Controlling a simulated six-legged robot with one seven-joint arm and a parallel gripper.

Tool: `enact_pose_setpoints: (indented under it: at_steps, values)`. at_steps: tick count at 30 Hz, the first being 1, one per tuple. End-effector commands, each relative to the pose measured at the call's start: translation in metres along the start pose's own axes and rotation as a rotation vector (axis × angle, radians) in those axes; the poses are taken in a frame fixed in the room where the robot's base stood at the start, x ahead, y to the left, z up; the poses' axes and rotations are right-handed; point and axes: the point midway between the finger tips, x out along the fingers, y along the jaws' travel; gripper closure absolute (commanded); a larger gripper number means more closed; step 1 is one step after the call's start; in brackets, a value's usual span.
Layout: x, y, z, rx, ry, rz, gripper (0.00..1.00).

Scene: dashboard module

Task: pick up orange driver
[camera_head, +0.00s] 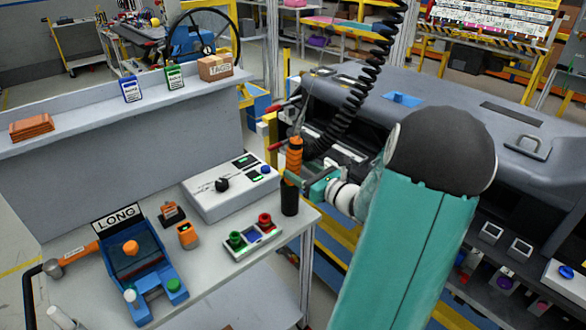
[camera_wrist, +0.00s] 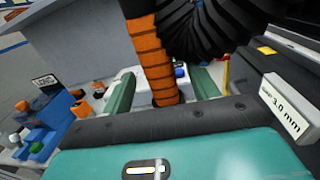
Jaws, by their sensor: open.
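The orange driver (camera_head: 294,158) hangs upright below a black coiled cable, over the right end of the workbench. Its lower part is black. My gripper (camera_head: 298,178) is open at the driver's lower half, reaching in from the right. In the wrist view, the ribbed orange driver (camera_wrist: 151,58) stands between the two green fingers of my gripper (camera_wrist: 163,86). Gaps seem to show on both sides, so the fingers look apart from it.
The coiled cable (camera_head: 360,95) hangs close above my gripper. A grey control box (camera_head: 225,187) and a red-green button panel (camera_head: 252,238) stand left of the driver. A blue fixture (camera_head: 140,265) is further left. The dark dashboard module (camera_head: 460,95) lies behind my arm.

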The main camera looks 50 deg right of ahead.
Motion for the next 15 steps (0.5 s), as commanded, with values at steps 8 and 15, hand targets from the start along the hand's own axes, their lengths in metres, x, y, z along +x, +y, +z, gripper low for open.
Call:
enact_pose_setpoints:
  at_steps: [8, 15]
  values:
    - [0.036, 0.001, -0.001, 0.001, -0.001, 0.004, 0.40]
    - [0.053, 0.000, -0.001, 0.000, 0.001, 0.001, 0.40]
